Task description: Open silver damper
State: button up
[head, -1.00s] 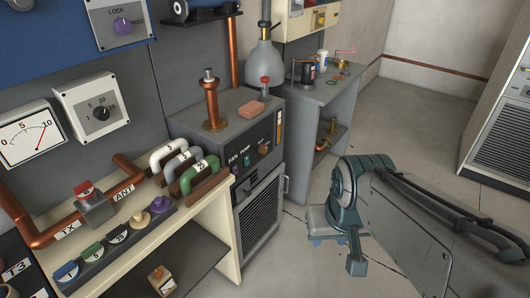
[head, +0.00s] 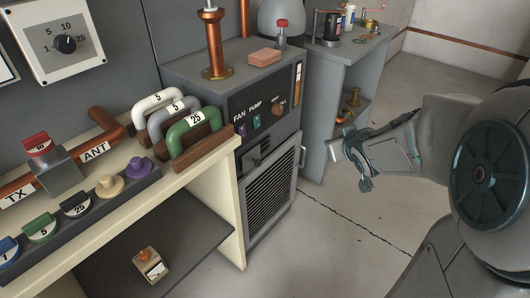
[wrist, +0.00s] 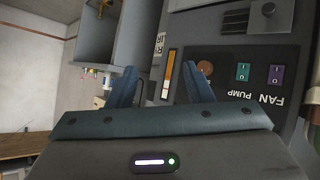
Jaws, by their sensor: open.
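The grey cabinet (head: 225,70) has a dark front panel with fan and pump switches and a brown knob. Below the switches is a small dark slotted plate with a knob (head: 264,147), perhaps the damper; I cannot confirm that or see a silver part.
A cream bench (head: 215,175) with colored handles and knobs stands left of the cabinet. A grey side table (head: 340,65) with small items stands behind. A red-topped valve (head: 282,30) and a brick-colored block (head: 265,57) sit on the cabinet. The floor in front is clear.

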jog(key=w+a+f+n+t+y+b, duration=0.1)
jog(key=w+a+f+n+y+b, duration=0.1)
jog(key=f+y+b, duration=0.3)
jog(key=w+a+f+n+b, duration=0.1)
jog(key=w+a+f+b, duration=0.15)
jog(key=f, duration=0.35)
jog(key=n+g+y+b, duration=0.1)
jog(key=n+y+b, duration=0.2)
jog(key=y+b, duration=0.55)
send_near(260, 164)
jog(key=b+x, duration=0.3)
jog(key=x, duration=0.5)
jog(key=shift+a+r, duration=0.15)
jog(key=shift+a, duration=0.05)
jog(key=shift+c, duration=0.3)
